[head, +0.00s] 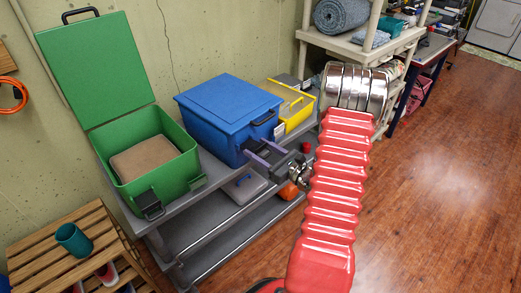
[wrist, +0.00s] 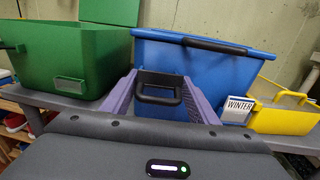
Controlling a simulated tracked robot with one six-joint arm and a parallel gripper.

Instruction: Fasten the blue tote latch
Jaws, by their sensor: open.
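The blue tote (head: 222,115) stands on the grey shelf with its blue lid (head: 228,93) down. In the wrist view, the tote (wrist: 220,85) fills the upper middle, and a black handle (wrist: 221,45) runs along its top edge. Its black latch (wrist: 158,97), with a loop at the bottom, is on the front face. In the head view my gripper largely hides the latch. My gripper (head: 250,152) is open at the tote's front, one purple finger on each side of the latch in the wrist view. I cannot tell whether the fingers touch it.
A green tote (head: 165,157) with its lid raised stands left of the blue one. A yellow bin (head: 300,112) with a WINTER label (wrist: 238,106) beside it stands to the right. A slatted wooden rack (head: 50,245) holds a teal cup (head: 73,240). The floor at right is clear.

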